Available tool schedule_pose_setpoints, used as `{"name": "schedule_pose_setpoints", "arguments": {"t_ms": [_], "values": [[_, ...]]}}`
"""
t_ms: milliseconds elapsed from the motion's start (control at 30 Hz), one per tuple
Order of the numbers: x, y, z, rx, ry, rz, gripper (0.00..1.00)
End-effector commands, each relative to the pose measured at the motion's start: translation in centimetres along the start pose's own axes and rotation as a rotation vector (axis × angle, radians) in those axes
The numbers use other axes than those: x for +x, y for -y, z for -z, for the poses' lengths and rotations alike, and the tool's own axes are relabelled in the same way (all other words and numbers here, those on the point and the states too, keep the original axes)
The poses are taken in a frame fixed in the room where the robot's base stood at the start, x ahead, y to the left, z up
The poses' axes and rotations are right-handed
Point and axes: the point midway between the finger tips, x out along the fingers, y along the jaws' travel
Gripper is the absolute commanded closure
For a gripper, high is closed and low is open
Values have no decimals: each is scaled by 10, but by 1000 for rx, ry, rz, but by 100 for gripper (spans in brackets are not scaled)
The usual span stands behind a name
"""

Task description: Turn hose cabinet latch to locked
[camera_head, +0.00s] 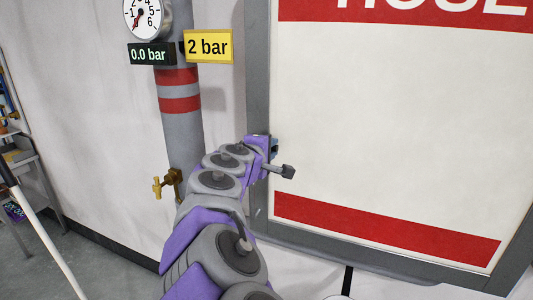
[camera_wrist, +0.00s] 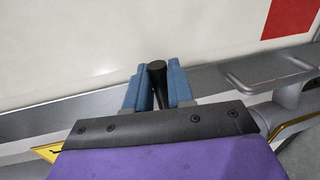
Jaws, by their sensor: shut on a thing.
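The hose cabinet (camera_head: 400,120) fills the right of the head view, with a white door, red bands and a grey frame. My gripper (camera_head: 274,147) is at the left edge of its door. In the wrist view the blue fingers of my gripper (camera_wrist: 157,88) are shut around a dark, rounded latch handle (camera_wrist: 157,72) in front of the grey frame. In the head view my gripper and arm hide the latch, so I cannot tell its turn angle or any lock marking.
A grey pipe (camera_head: 182,130) with red bands, a gauge (camera_head: 145,16) and a brass tap (camera_head: 168,184) stands left of the cabinet. A yellow "2 bar" sign (camera_head: 208,46) hangs beside it. A grey bracket (camera_wrist: 268,70) shows right of my fingers. Floor at left is partly clear.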

Motion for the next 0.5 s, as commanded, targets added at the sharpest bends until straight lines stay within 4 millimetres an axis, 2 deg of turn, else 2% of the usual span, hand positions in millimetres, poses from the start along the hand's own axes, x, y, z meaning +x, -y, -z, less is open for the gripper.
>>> {"name": "schedule_pose_setpoints", "arguments": {"t_ms": [500], "values": [[3,6,-2,59,-4,8,100]]}}
